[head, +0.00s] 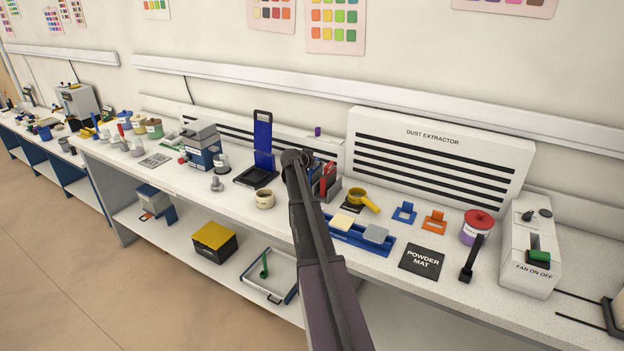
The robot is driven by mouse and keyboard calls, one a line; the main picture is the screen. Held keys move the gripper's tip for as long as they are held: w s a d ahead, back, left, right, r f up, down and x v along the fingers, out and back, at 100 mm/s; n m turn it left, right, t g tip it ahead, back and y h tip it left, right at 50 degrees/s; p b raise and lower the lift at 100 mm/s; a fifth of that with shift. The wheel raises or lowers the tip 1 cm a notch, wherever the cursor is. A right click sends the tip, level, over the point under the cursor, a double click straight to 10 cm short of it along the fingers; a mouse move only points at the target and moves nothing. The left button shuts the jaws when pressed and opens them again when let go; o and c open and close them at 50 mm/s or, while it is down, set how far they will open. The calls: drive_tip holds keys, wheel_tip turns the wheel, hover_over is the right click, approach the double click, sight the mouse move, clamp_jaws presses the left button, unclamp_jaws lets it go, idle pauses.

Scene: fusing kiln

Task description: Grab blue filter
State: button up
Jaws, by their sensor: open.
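A small flat blue piece with a square opening (404,212) lies on the white bench, right of centre. It looks like the blue filter, though its label is not readable. A similar orange piece (433,222) lies just to its right. A tall blue panel (263,140) also stands upright on a black base farther left. My dark arm rises from the bottom of the head view and ends left of the blue piece, well apart from it. My gripper's fingers cannot be made out at the arm's end.
The dust extractor (437,153) stands behind, the fan switch box (529,250) to the right.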

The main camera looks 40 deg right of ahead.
clamp_jaws()
idle(0.3)
drive_tip(key=shift+r, duration=0.15)
wheel_tip(320, 180, up, 10)
drive_tip(key=p, duration=1)
idle(0.7)
